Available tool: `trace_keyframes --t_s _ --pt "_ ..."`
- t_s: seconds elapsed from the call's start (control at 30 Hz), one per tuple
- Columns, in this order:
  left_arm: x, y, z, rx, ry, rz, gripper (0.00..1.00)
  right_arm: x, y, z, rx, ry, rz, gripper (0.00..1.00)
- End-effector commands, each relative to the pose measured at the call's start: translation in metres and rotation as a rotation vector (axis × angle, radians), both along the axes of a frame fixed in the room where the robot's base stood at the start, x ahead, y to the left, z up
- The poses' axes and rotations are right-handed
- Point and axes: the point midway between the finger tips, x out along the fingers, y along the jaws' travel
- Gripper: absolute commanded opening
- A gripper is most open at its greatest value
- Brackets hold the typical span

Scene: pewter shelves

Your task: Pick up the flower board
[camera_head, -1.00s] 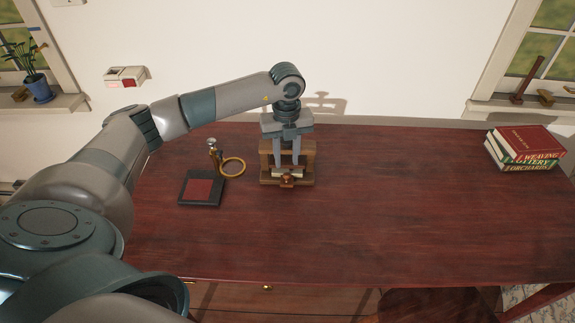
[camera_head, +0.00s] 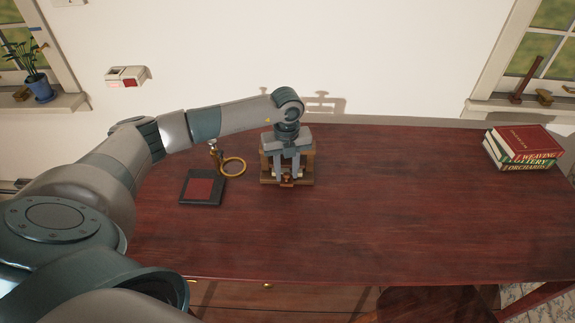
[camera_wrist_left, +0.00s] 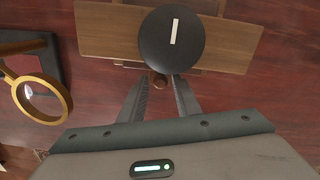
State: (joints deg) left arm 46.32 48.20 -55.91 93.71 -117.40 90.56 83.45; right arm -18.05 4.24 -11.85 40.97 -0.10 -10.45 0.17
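A brown wooden piece with stacked boards and side posts (camera_head: 308,166) stands on the dark red table, left of centre. In the left wrist view its wide board (camera_wrist_left: 105,30) lies ahead of the fingers, with a black disc marked by a white stripe (camera_wrist_left: 172,50) over it. A small brown knob (camera_wrist_left: 158,82) shows at its front. No flower pattern is visible, so I cannot tell which part is the flower board. My left gripper (camera_head: 286,177) is open, pointing down over the wooden piece. Its fingertips (camera_wrist_left: 161,82) are apart on either side of the knob; contact is unclear.
A black pad with a red panel (camera_head: 200,188) and a brass ring magnifier (camera_head: 233,167) lie close on the left. A stack of books (camera_head: 524,148) sits at the far right. The table (camera_head: 400,210) between is clear. The wall stands behind.

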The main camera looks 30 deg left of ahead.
Motion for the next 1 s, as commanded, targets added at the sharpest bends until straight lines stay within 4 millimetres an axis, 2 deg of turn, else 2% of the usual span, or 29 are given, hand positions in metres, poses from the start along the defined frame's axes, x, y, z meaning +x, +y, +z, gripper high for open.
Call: trace_keyframes --t_s 0.1,0.23,0.53,0.57,0.67,1.0 --pt "0.000 0.000 -0.005 -0.001 -0.001 -0.001 0.30 -0.010 -0.004 -0.001 -0.006 0.021 -0.002 0.31" --pt "0.000 0.000 -0.005 0.000 -0.001 -0.001 0.30 -0.011 -0.005 -0.002 -0.008 0.024 -0.002 0.31" --pt "0.000 0.000 -0.005 0.000 -0.001 -0.001 0.30 0.009 -0.003 0.000 -0.005 -0.004 -0.001 0.31" --pt "0.000 0.000 -0.005 0.000 -0.001 -0.001 0.25 0.011 -0.003 0.001 -0.004 -0.007 -0.001 0.31" --pt "0.000 0.000 -0.005 0.000 -0.001 -0.001 0.01 0.014 -0.003 0.001 -0.003 -0.012 -0.001 0.31" --pt "0.000 0.000 -0.004 0.000 -0.001 -0.001 0.00 0.003 -0.003 0.000 -0.004 0.002 0.000 0.31"
